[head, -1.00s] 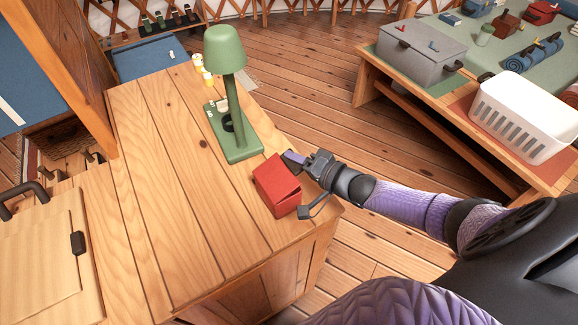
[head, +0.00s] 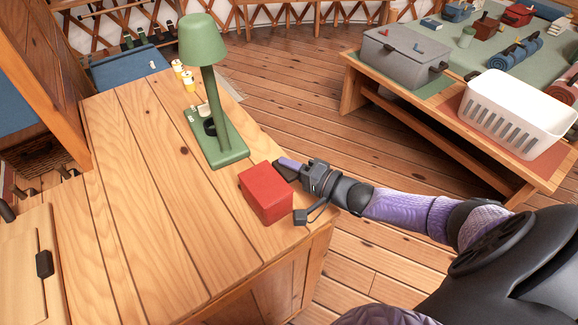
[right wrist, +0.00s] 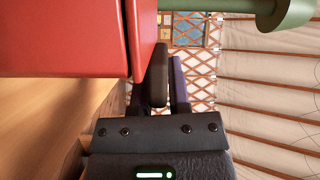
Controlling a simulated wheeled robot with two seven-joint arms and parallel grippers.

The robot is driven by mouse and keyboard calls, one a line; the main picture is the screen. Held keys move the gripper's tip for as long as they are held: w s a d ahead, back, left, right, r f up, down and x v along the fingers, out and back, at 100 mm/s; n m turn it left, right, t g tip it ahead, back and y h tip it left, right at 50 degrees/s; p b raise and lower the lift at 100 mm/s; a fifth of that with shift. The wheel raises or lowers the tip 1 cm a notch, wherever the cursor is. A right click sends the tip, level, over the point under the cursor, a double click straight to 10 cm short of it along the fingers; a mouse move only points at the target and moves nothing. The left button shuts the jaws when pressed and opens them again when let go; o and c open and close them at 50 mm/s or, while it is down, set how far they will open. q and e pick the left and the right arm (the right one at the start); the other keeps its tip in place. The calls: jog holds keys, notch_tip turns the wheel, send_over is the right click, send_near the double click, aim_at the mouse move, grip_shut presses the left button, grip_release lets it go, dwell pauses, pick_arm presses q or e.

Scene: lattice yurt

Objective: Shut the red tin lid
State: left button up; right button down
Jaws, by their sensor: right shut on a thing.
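The red tin (head: 264,205) stands on the wooden counter near its right edge. Its red lid (head: 266,184) lies down over the top, and the tin looks like a closed block. In the right wrist view a thin dark seam runs between the tin (right wrist: 55,40) and the lid (right wrist: 140,35). My right gripper (head: 285,166) is at the tin's far right side, against the lid's edge. Its fingers (right wrist: 169,80) are close together beside the lid. The exact contact is hard to see. My left gripper is not in view.
A green lamp (head: 220,152) stands just behind the tin on the counter (head: 140,200). Small yellow-and-white items (head: 188,80) are farther back. A low table at right holds a grey box (head: 400,60) and a white basket (head: 515,105). The counter left of the tin is clear.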

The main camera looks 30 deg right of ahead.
jog(key=shift+s+f, duration=0.1)
jog(key=shift+f, duration=0.15)
jog(key=c, duration=0.6)
grip_release()
jog(key=shift+r, duration=0.1)
jog(key=p+v, duration=0.2)
jog(key=v, duration=0.7)
jog(key=shift+s+d, duration=0.15)
jog(key=shift+s, duration=0.15)
jog(key=shift+s, duration=0.1)
